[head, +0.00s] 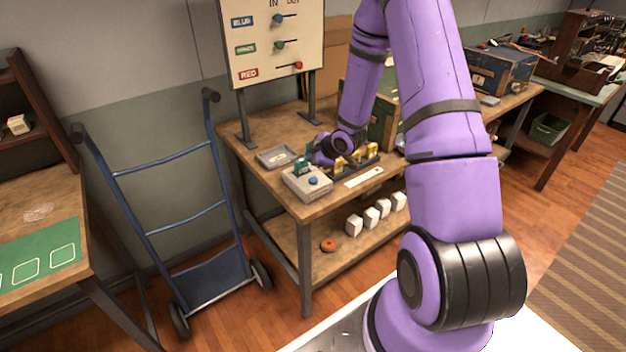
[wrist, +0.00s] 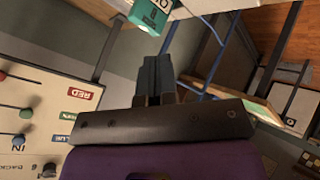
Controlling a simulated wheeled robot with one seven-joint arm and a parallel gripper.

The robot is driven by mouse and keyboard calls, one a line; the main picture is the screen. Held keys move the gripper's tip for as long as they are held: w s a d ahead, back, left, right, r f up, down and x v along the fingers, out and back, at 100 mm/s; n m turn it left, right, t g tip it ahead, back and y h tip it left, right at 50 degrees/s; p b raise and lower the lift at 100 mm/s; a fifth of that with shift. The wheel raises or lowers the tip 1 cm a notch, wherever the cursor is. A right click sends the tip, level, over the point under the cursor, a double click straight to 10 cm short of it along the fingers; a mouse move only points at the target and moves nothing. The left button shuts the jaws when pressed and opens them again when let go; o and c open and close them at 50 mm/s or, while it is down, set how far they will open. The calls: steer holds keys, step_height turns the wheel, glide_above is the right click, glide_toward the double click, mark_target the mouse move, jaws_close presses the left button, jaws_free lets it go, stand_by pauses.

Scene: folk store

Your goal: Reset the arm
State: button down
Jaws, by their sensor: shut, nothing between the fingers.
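My purple arm reaches up from the lower right in the head view and bends down over the wooden workbench (head: 262,182). In the wrist view my gripper (wrist: 157,62) has its two dark fingers together, with nothing between them. A teal block (head: 302,167) stands on a pale box with a blue button (head: 313,181), close to the arm's end. The teal block also shows just beyond the fingertips in the wrist view (wrist: 151,14). Whether the fingers touch it I cannot tell. In the head view the fingers are too small to make out.
A dark rack with brass pieces (head: 341,163) and a grey tray (head: 276,157) are close to the arm's end. A slider board (head: 275,45) stands behind. Several white blocks (head: 354,225) and an orange-red disc (head: 328,245) lie on the lower shelf. A blue hand truck (head: 172,210) stands left.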

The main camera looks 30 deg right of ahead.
steer(key=s+a+r+m+g+h, duration=0.1)
steer(key=s+a+r+m, duration=0.15)
steer(key=r, duration=0.65)
steer(key=s+a+r+m+h, duration=0.1)
steer(key=s+r+h, duration=0.15)
steer(key=r, duration=0.55)
steer(key=s+a+r+m+g+h, duration=0.15)
steer(key=s+r, duration=0.25)
steer(key=r, duration=0.5)
steer(key=s+a+r+m+y, duration=0.1)
steer(key=s+a+r+m, duration=0.1)
steer(key=s, duration=0.6)
steer(key=s+a+r+m+g+y, duration=0.1)
steer(key=s+a+r, duration=0.3)
steer(key=s, duration=0.4)
steer(key=s+a+r+m, duration=0.3)
steer(key=s+a+r, duration=0.1)
steer(key=s, duration=0.5)
steer(key=shift+r+m+y, duration=0.35)
steer(key=shift+m+y, duration=0.05)
